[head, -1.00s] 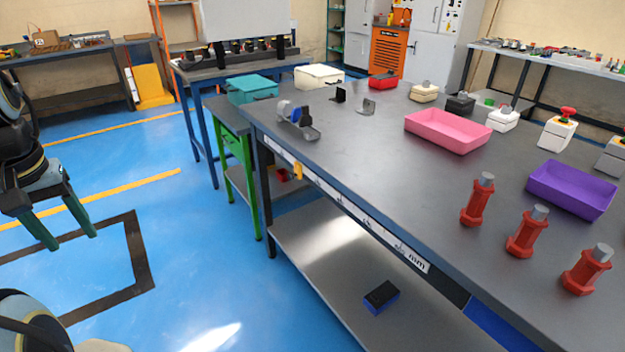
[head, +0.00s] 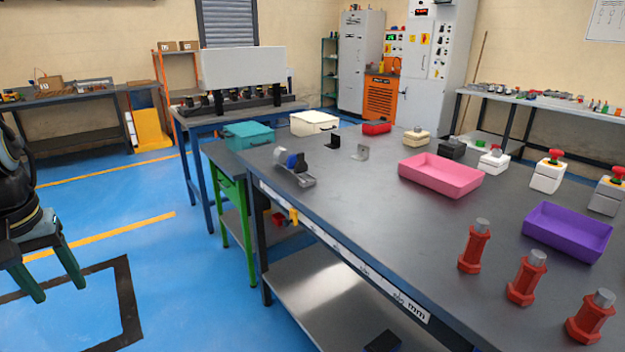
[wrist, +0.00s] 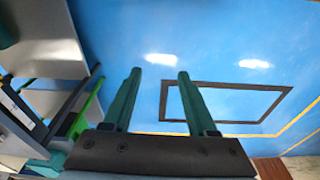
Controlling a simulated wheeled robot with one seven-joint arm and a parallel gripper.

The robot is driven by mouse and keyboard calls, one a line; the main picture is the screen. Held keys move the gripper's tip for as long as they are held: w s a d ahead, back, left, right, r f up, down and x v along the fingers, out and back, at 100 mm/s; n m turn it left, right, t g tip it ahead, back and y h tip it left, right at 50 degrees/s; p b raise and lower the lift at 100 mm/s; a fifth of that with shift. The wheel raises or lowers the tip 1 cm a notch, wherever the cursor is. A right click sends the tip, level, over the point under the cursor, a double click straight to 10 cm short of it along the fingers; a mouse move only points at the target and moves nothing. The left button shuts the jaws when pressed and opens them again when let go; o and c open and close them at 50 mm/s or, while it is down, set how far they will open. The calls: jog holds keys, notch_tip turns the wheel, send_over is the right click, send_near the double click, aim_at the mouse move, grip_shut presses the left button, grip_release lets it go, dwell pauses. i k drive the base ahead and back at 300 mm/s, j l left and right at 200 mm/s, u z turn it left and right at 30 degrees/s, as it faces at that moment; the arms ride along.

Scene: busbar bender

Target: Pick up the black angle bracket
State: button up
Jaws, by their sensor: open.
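The black angle bracket (head: 333,141) stands on the dark grey workbench (head: 377,210) near its far left end. A grey angle bracket (head: 360,152) stands just to its right. My gripper (head: 58,283) is at the left of the head view, over the blue floor, well away from the bench and the bracket. Its two green fingers are apart and empty. The wrist view shows the same open fingers (wrist: 157,98) above the floor, and the black bracket cannot be made out there.
A grey and blue clamp-like tool (head: 294,168) lies near the bench's left edge. A pink tray (head: 440,176), a purple tray (head: 568,232) and several red posts (head: 474,247) occupy the right. Teal (head: 248,134) and cream (head: 314,123) boxes stand behind. Floor left of the bench is clear.

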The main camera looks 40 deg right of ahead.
aim_at(335, 143)
jog(key=i+z, duration=0.1)
jog(key=z, duration=0.35)
jog(key=i+z, duration=0.1)
jog(key=z, duration=0.3)
